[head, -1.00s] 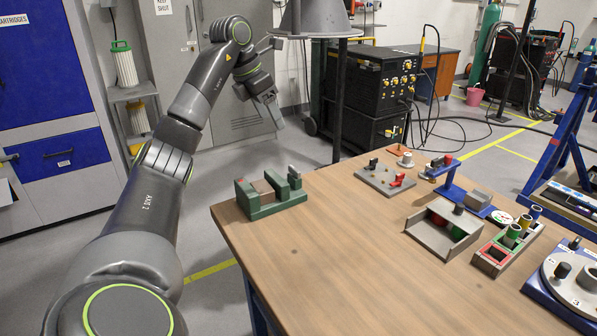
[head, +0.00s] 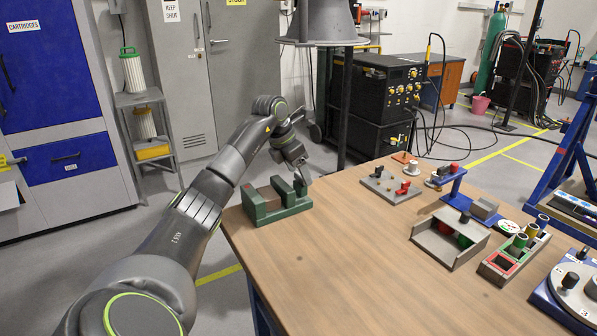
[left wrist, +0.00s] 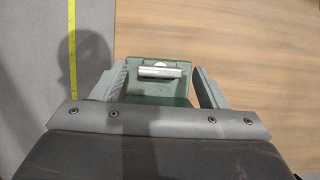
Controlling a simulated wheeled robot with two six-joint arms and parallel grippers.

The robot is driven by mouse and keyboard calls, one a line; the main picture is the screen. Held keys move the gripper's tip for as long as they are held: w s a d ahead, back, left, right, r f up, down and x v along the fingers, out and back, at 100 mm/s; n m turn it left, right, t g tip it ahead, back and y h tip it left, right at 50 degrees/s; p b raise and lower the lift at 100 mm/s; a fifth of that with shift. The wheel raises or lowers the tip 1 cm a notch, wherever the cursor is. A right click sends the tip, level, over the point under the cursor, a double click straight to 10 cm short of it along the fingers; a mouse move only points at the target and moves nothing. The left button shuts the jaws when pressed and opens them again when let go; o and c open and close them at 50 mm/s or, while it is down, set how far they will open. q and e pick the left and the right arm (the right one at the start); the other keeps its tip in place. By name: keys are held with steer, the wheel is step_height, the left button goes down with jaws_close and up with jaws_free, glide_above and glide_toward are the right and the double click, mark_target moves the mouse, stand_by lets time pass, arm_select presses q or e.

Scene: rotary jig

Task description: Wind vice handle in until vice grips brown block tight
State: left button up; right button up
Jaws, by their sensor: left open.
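The green vice (head: 278,213) sits at the table's back left corner. The brown block (head: 267,199) shows between its jaws, small and partly hidden; I cannot tell whether both jaws touch it. My left gripper (head: 301,170) is over the right end of the vice, pointing down. In the left wrist view the gripper (left wrist: 163,82) is open, its two fingers on either side of the vice's green end. The silver handle bar (left wrist: 163,72) lies crosswise between the fingers, with clear gaps on both sides. My right gripper is not in view.
The wooden table (head: 340,250) is clear in front of the vice. A grey plate with a red knob (head: 390,185), a grey open-ended tray (head: 447,240) and a block with coloured cylinders (head: 513,255) stand to the right. The table's left edge is close to the vice.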

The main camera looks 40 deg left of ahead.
arm_select(q)
steer(key=shift+w+f, duration=0.1)
steer(key=shift+f, duration=0.25)
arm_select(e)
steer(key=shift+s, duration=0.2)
arm_select(q)
steer(key=shift+c, duration=0.5)
steer(key=c, duration=0.9)
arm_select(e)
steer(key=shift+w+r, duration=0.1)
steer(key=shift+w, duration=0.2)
